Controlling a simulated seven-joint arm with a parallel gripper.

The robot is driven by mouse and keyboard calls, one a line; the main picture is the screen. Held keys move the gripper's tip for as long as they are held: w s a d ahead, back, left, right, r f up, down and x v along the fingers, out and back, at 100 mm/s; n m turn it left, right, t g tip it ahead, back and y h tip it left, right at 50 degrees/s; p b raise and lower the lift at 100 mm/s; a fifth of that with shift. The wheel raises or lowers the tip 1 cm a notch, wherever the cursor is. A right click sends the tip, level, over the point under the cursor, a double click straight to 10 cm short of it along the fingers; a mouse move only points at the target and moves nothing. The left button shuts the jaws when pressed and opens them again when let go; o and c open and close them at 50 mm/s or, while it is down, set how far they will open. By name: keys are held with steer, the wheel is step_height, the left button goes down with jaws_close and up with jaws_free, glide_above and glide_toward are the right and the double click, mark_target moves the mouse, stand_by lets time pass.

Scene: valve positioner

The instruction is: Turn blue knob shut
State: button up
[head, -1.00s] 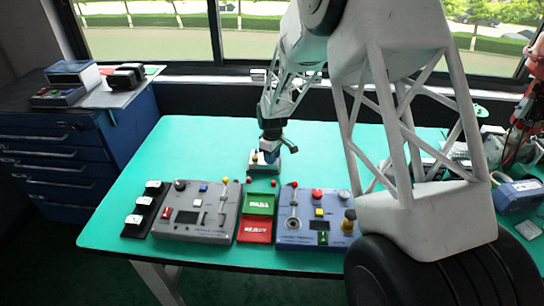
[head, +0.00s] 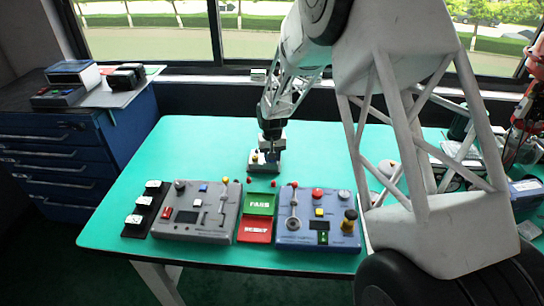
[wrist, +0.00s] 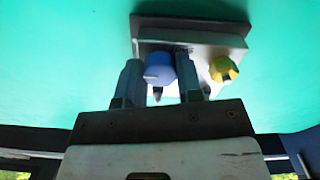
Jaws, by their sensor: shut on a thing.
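The blue knob (wrist: 159,70) sits on a small grey valve box (wrist: 190,38), between the two fingers of my gripper (wrist: 158,80) in the wrist view. My gripper is shut on the blue knob. A dark pointer shows at the knob's near side, between the fingers. A yellow knob (wrist: 223,68) is on the same box, just right of the right finger. In the head view my gripper (head: 270,152) points down over the box (head: 262,168) at the middle of the green table; the fingers mostly hide the blue knob there.
In front of the box stand a grey control panel (head: 192,228), a green PASS plate (head: 259,204), a red REJECT plate (head: 255,232) and a blue-grey control panel (head: 310,238). Small red and yellow balls lie near them.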

steer(key=shift+m, duration=0.3)
steer(key=o, duration=0.9)
steer(key=shift+r, duration=0.1)
steer(key=shift+r, duration=3.8)
steer(key=shift+d+r, duration=0.1)
